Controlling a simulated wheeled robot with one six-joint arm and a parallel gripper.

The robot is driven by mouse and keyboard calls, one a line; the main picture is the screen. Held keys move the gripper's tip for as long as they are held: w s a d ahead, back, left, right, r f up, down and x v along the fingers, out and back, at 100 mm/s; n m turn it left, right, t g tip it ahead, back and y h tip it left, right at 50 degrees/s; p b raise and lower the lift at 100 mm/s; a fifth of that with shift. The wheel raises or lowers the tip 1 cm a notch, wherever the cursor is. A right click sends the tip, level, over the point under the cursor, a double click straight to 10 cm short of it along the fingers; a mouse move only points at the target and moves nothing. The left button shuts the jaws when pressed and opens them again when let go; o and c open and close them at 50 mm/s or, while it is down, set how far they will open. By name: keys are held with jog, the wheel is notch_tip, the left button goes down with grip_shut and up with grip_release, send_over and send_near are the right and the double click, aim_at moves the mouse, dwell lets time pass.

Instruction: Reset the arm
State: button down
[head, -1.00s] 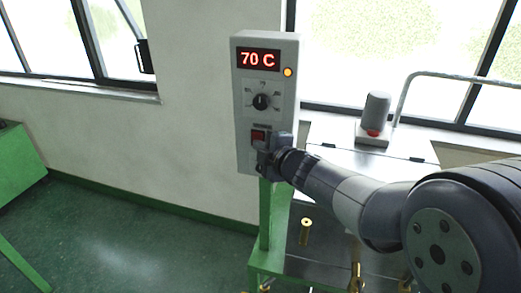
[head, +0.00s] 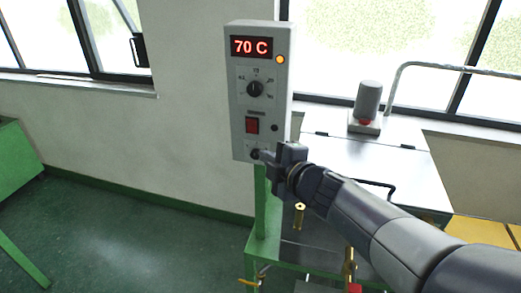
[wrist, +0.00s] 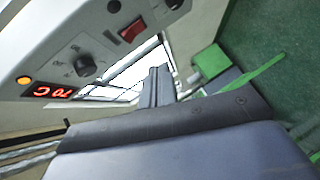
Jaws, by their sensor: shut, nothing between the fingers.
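My gripper (head: 262,155) is shut and empty, in front of the lower part of the grey control box in the head view. In the wrist view my gripper (wrist: 157,85) points past the box, with its fingers together. The control box (head: 262,105) stands on a green post. It has a red display (head: 251,46) reading 70 C, a lit orange lamp (head: 280,59), a black dial (head: 255,88) and a red switch (head: 252,125). The red switch also shows in the wrist view (wrist: 132,31), apart from the fingers. I cannot tell whether my gripper touches the box.
A metal-topped machine (head: 350,155) with a grey cylinder (head: 368,100) and a bent pipe stands right of the box. Brass fittings (head: 299,214) are below my arm. A green bench (head: 18,165) is at far left. The floor (head: 130,240) between is open.

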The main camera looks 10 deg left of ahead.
jog(key=shift+s+d, duration=0.3)
jog(key=shift+s, duration=0.1)
jog(key=shift+w+a, duration=0.1)
